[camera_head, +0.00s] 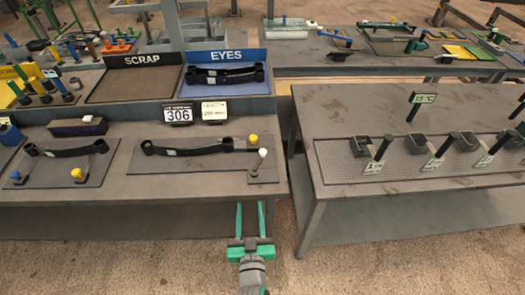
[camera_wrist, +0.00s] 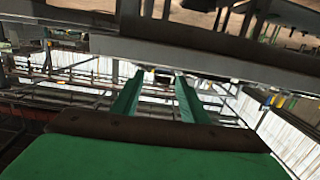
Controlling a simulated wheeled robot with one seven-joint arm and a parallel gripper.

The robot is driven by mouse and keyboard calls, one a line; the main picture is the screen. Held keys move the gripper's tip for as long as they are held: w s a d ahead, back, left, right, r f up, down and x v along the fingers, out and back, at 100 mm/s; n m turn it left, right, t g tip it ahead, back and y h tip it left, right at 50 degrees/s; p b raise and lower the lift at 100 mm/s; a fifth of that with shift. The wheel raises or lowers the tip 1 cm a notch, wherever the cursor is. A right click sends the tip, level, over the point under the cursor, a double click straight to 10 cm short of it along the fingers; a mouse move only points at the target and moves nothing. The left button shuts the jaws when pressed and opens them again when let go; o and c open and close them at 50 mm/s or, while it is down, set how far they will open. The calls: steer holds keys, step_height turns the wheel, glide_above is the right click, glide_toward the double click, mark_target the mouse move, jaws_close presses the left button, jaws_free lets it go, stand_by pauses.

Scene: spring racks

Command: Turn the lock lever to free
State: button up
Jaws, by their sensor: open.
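A short lever with a white ball knob (camera_head: 263,153) stands on a small grey plate at the right front of the left table; it looks like the lock lever. Its marking cannot be read. Beside it, a black leaf spring with eyed ends (camera_head: 187,147) lies on a grey board, with a yellow-topped peg (camera_head: 253,139) near its right end. My gripper (camera_head: 250,205) is in front of the table's front edge, below the lever in the picture, open and empty. Its two green fingers also show apart in the wrist view (camera_wrist: 154,80), where the lever cannot be made out.
A second spring (camera_head: 66,149) lies on the left board with blue and yellow pegs. Behind are SCRAP (camera_head: 140,61) and EYES (camera_head: 220,57) signs and a 306 display (camera_head: 179,115). A separate table (camera_head: 330,205) stands right, across a narrow gap.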

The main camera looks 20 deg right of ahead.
mark_target(262, 154)
steer(key=w+d+r+h, duration=0.1)
steer(key=w+d, duration=0.1)
steer(key=w+d+r+m+h, duration=0.1)
steer(key=w+d+r, duration=0.1)
steer(key=w, duration=0.1)
steer(key=w+d+r+m+h, duration=0.1)
steer(key=w+d+r, duration=0.1)
steer(key=w, duration=0.1)
steer(key=shift+w+d+r, duration=0.15)
steer(key=shift+w+r, duration=0.05)
steer(key=shift+r, duration=0.05)
steer(key=x, duration=1)
steer(key=shift+w+f, duration=0.1)
steer(key=shift+w, duration=0.15)
steer(key=shift+c, duration=0.6)
jaws_close()
